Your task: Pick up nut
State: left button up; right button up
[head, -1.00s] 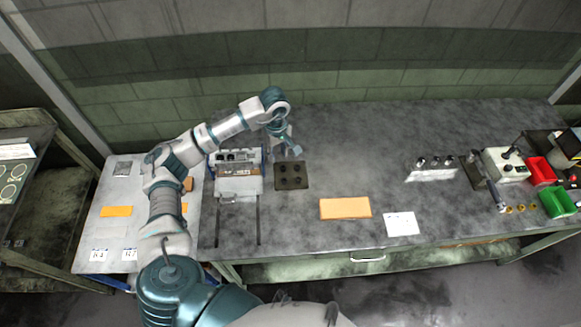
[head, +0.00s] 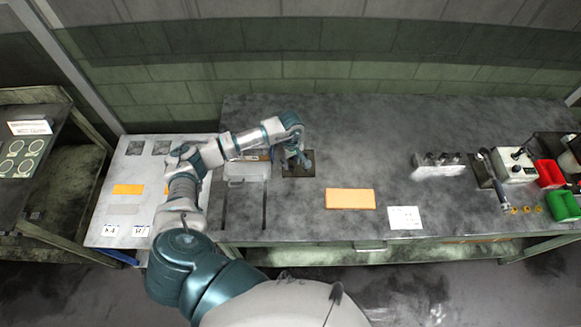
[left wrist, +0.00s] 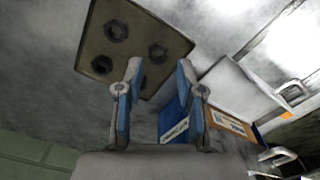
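A dark square plate (left wrist: 133,35) carries several dark nuts in the left wrist view. One nut (left wrist: 116,31) sits near its upper part, another nut (left wrist: 158,52) lies to the right, and a third nut (left wrist: 102,64) lies lower left. In the head view the plate (head: 307,170) is partly hidden by my left gripper (head: 293,160). In the left wrist view my left gripper (left wrist: 158,67) has its two fingers apart with nothing held between them. The fingers overlap the plate's near edge, and their height above it is unclear. My right gripper is in neither view.
A pale box-like fixture (head: 247,172) stands just left of the plate, and its blue side (left wrist: 176,118) is close to the fingers. An orange pad (head: 350,199) and a white sheet (head: 405,218) lie to the right.

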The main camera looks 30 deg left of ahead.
aim_at(292, 168)
pick_arm(q)
jog(key=f, duration=0.2)
jog(key=shift+d+f, duration=0.3)
jog(key=shift+d, duration=0.1)
jog(key=shift+f+p, duration=0.3)
jog(key=shift+f, duration=0.15)
jog(key=shift+a, duration=0.15)
grip_shut()
jog(key=shift+a, duration=0.1)
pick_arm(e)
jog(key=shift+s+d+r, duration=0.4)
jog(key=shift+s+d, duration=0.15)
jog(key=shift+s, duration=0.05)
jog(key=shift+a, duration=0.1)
